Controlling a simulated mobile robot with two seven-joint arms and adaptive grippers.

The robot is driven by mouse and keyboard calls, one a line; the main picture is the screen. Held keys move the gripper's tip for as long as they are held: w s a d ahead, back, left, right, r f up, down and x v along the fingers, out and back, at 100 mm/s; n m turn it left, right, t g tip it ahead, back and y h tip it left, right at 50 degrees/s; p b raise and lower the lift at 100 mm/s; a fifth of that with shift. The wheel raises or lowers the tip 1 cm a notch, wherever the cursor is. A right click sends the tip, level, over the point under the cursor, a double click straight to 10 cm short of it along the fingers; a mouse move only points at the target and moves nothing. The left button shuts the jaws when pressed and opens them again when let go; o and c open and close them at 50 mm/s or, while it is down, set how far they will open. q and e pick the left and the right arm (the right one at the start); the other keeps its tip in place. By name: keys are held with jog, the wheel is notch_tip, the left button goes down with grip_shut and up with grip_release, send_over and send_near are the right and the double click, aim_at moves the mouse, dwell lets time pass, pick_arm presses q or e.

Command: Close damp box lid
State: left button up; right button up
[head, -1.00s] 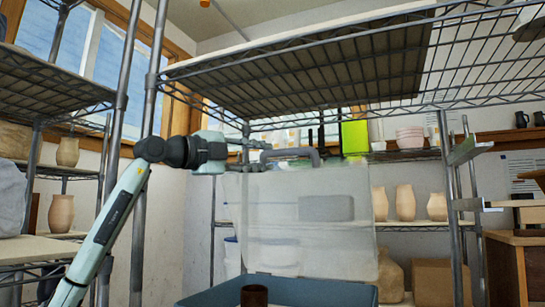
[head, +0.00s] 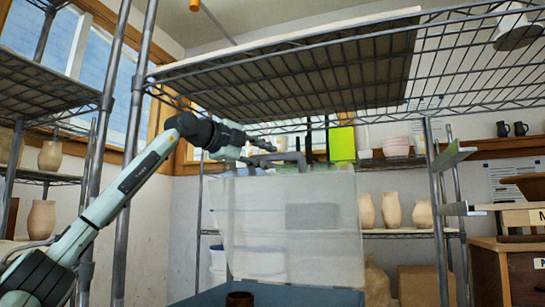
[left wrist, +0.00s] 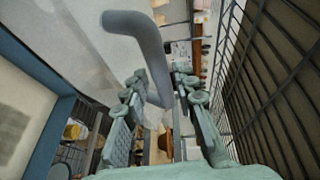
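The damp box's lid (head: 330,235) is a translucent panel that stands upright, open, at the back of the blue box (head: 270,297). A grey bent handle (head: 279,157) sits at its top edge, also large in the left wrist view (left wrist: 145,45). My left gripper (head: 252,152) is beside the handle's left end. In the left wrist view its two fingers (left wrist: 160,90) are apart, with the handle's lower part appearing between them and gaps visible; contact cannot be told. A brown cup (head: 239,300) shows inside the box. My right gripper is not in view.
A wire shelf (head: 290,75) hangs over the lid, close above my left gripper. Metal posts (head: 128,170) stand to the left, near my arm. Clay vases (head: 393,210) and a bright green object (head: 341,144) are on shelves behind.

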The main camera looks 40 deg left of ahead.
pick_arm(q)
jog(key=shift+w+d+f, duration=0.1)
jog(key=shift+w+d, duration=0.1)
jog(key=shift+w, duration=1)
grip_shut()
